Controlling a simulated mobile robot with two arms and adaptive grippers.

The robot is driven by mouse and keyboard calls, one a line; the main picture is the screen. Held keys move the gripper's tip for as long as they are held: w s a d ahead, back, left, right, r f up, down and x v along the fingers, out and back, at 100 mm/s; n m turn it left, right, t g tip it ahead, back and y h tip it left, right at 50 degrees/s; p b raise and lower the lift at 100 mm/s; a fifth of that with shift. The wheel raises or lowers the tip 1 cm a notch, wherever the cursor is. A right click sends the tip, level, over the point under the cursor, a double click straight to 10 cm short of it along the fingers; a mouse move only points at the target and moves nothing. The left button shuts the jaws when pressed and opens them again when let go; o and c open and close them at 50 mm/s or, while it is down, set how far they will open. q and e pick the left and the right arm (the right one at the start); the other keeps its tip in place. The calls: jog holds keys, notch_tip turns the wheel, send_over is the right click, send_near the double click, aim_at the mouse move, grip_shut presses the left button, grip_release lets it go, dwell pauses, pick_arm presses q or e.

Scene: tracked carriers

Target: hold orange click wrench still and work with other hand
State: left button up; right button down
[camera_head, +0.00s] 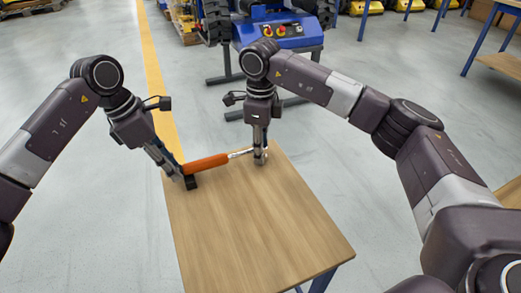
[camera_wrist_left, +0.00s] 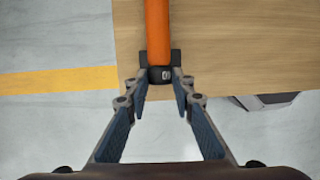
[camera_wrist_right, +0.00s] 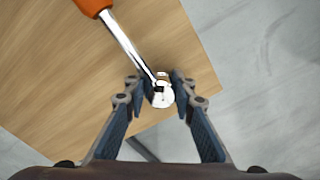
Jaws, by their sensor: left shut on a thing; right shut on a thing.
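The orange click wrench (camera_head: 207,163) lies across the far end of the wooden table, its orange grip to the left and its chrome shaft and head to the right. My left gripper (camera_head: 188,180) is shut on the black end of the orange handle; that end shows between the fingers in the left wrist view (camera_wrist_left: 160,74). My right gripper (camera_head: 260,160) points down and is shut at the chrome ratchet head, which sits between its fingertips in the right wrist view (camera_wrist_right: 162,95). The fingertips partly hide the head. Whether the wrench touches the tabletop is hard to tell.
The wooden tabletop (camera_head: 255,225) is bare in front of the wrench. A blue machine (camera_head: 275,35) with black wheels or tracks and a control panel stands beyond the table. Blue-legged benches stand at the far right. A yellow line (camera_head: 153,75) runs along the grey floor.

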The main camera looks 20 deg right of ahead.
pick_arm(q)
jog(key=shift+w+f+g, duration=0.1)
jog(key=shift+f+g, duration=0.1)
jog(key=shift+g, duration=0.8)
jog(key=o, duration=0.7)
jog(key=shift+o, duration=0.2)
jog(key=shift+w+r, duration=0.1)
jog(key=shift+v, duration=2.5)
